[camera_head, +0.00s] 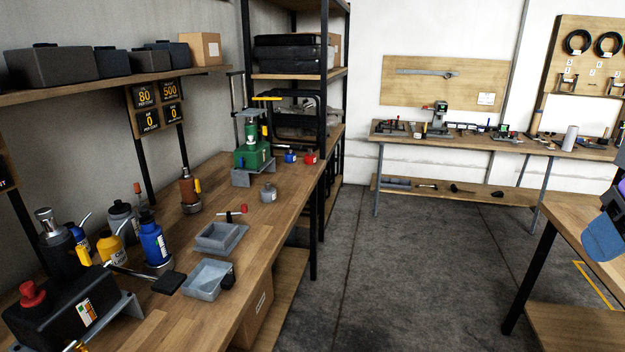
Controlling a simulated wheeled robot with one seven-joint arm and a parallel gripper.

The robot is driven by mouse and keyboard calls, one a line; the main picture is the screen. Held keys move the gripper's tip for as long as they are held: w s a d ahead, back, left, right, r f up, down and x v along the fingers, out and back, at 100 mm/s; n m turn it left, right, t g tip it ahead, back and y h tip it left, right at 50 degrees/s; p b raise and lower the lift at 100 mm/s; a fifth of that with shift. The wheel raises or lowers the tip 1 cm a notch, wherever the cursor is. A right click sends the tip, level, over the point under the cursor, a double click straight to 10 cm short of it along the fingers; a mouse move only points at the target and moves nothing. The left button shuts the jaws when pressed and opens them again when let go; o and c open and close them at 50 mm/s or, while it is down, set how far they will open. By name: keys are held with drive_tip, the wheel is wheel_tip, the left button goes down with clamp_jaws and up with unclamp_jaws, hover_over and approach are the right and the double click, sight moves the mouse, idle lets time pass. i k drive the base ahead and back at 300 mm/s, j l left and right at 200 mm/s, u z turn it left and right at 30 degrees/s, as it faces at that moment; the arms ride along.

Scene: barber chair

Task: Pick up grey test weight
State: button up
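A small grey weight (268,193) with a short knob on top and a pale label stands upright on the long wooden workbench (197,265) at the left. It is near the bench's right edge, in front of the green press (252,155). Nothing touches it that I can see, and it is in full view. My gripper is not in view.
Grey trays (221,238) and a red-tipped tool lie nearer on the bench. A blue bottle (153,242) and a brown jack (189,190) stand left. Small red and blue items sit behind the weight. The grey floor (390,270) right of the bench is clear.

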sight(268, 193)
drive_tip(key=i+l+u, duration=0.2)
drive_tip(key=i, duration=0.3)
drive_tip(key=i+l+u, duration=0.15)
drive_tip(key=i, duration=0.35)
drive_tip(key=i+l+u, duration=0.2)
drive_tip(key=i, duration=0.25)
drive_tip(key=i+l+u, duration=0.9)
drive_tip(key=l+u, duration=0.35)
drive_tip(key=i+l+u, duration=0.15)
drive_tip(key=l+u, duration=0.15)
drive_tip(key=l, duration=0.3)
